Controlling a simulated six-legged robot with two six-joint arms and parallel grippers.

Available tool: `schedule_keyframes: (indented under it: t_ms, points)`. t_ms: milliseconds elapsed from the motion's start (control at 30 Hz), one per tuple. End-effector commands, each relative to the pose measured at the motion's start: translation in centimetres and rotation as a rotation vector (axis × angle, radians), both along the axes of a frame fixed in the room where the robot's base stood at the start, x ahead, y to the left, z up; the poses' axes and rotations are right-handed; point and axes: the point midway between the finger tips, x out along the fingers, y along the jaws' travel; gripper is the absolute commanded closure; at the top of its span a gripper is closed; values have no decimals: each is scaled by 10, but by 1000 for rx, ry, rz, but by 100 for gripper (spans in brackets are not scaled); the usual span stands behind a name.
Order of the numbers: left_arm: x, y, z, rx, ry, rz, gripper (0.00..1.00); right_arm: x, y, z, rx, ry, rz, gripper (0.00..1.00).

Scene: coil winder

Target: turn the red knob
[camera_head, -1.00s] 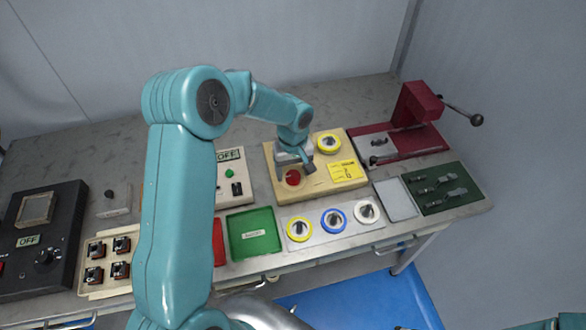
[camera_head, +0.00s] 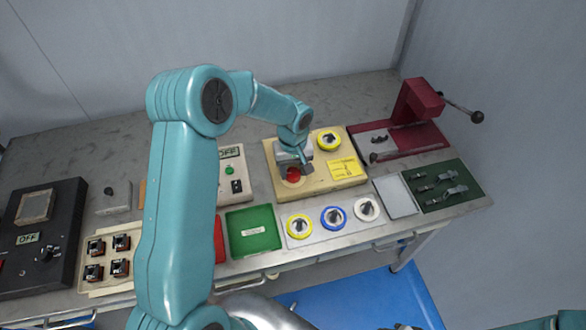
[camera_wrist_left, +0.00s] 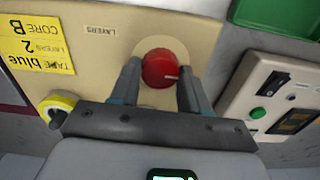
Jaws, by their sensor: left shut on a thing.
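The red knob (camera_wrist_left: 161,68) sits on the cream coil-winder panel (camera_wrist_left: 110,60), near a "LAYERS" label. It also shows in the head view (camera_head: 293,174), partly covered by my gripper. My left gripper (camera_wrist_left: 158,84) has one finger on each side of the knob and is shut on it. A short pale mark shows on the knob's face. In the head view the left gripper (camera_head: 297,168) reaches down over the panel from the left. My right gripper is not in view.
A yellow ring knob (camera_head: 328,140) and a yellow note (camera_head: 344,168) reading "TAPE blue, LAYERS 2, CORE B" share the panel. A green tray (camera_head: 254,231) and coloured ring spools (camera_head: 334,217) lie in front. A red press (camera_head: 415,115) stands at right.

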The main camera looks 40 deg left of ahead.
Motion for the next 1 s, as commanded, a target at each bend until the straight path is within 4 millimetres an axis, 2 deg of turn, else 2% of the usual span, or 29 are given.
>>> schedule_keyframes:
  t_ms: [500,1000]
  points:
    - [1,0,-1,1,-3,-413,85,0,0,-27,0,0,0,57]
    - [0,0,1,1,-3,-887,85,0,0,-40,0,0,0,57]
